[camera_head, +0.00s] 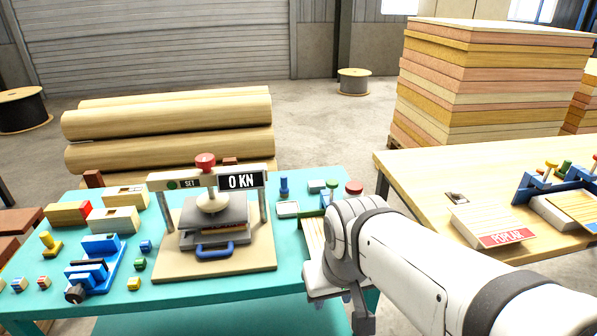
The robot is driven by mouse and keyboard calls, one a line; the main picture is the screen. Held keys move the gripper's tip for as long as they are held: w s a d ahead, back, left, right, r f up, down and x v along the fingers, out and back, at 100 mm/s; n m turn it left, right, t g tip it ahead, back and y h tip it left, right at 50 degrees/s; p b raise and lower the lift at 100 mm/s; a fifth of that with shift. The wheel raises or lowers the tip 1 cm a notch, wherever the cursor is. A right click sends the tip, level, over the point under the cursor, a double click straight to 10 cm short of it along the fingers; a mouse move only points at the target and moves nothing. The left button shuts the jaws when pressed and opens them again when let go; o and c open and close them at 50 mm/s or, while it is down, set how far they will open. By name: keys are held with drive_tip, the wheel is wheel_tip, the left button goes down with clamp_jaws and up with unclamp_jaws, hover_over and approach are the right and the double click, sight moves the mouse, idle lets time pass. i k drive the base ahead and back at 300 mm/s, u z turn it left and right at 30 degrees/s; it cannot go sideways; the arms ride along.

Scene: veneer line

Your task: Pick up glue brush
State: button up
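I cannot pick out a glue brush for certain. My white arm reaches in from the lower right, and its wrist end hangs over the right side of the teal table (115,312). My gripper (350,312) points down near that table's front right edge; only small dark parts of it show below the wrist, so its opening is hidden. The arm partly covers a green-edged holder (308,213) with pale slats. A red-topped piece (354,187) and a small blue upright piece (284,186) stand near it.
A press (214,226) with a "0 KN" display stands mid-table on a wooden base. Blocks and small coloured parts crowd the left. A wooden table (420,178) at right holds a POPLAR box (497,226) and a blue rack (532,187). Rolls (170,122) lie behind.

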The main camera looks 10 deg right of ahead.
sight(285, 190)
drive_tip(key=z, duration=0.05)
drive_tip(key=i, duration=1)
drive_tip(key=z, duration=0.05)
